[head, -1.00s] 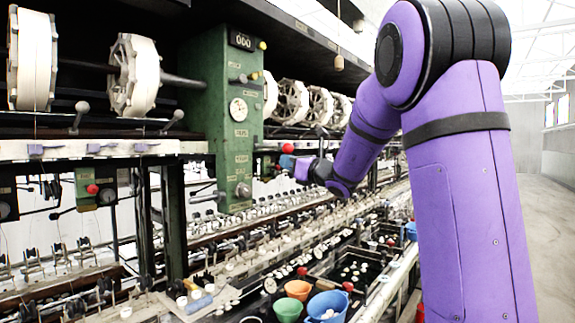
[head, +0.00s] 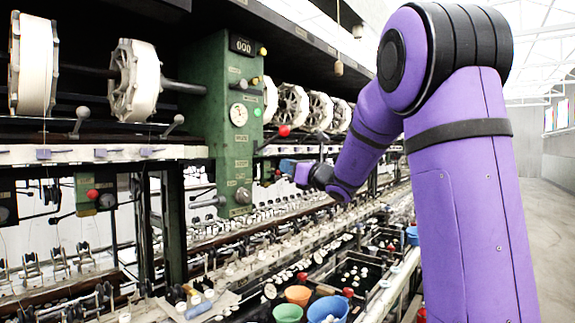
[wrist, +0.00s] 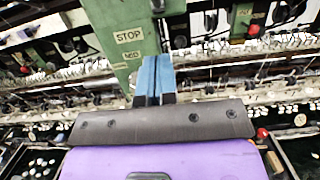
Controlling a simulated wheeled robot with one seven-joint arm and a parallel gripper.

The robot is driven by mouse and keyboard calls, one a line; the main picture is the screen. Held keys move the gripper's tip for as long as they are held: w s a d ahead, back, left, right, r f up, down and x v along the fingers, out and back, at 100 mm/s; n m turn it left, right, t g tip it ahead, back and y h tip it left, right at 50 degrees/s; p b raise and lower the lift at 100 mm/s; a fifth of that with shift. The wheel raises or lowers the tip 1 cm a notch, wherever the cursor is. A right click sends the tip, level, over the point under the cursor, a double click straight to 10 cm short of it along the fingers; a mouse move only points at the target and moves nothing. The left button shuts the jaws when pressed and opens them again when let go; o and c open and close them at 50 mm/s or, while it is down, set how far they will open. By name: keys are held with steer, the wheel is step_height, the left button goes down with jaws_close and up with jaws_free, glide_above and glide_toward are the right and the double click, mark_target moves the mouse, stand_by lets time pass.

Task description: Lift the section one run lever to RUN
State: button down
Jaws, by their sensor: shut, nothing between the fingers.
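The run lever (head: 284,131) is a dark rod with a red ball knob on the right side of the green column (head: 222,120). The rod slopes upward to the right, with its knob raised. My gripper (head: 287,165) has blue fingers and is below the knob, apart from it in the head view. In the wrist view the fingers (wrist: 152,72) are together and empty, in front of the green column near a STOP label (wrist: 129,35). I cannot pick out the lever knob in the wrist view.
White reels (head: 134,80) line the machine on both sides of the column. Basins with orange (head: 298,295), green and blue bowls lie below. A green box with a red button (head: 92,194) is at left. The aisle floor (head: 545,220) at right is clear.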

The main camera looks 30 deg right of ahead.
steer(key=v, duration=1.6)
steer(key=shift+a, duration=0.1)
steer(key=s+a+f+n+g+y, duration=0.25)
steer(key=s+a+n+g, duration=0.3)
steer(key=a+n, duration=0.3)
steer(key=s+a+f+n+g+y, duration=0.1)
steer(key=s+a+f+n+g, duration=0.2)
steer(key=s+a+n+g, duration=0.5)
steer(key=s+a+f+n+h, duration=0.3)
steer(key=s+f+n+h, duration=0.3)
steer(key=n, duration=0.9)
steer(key=shift+s+h, duration=1.8)
steer(key=shift+h, duration=0.25)
steer(key=shift+f, duration=0.1)
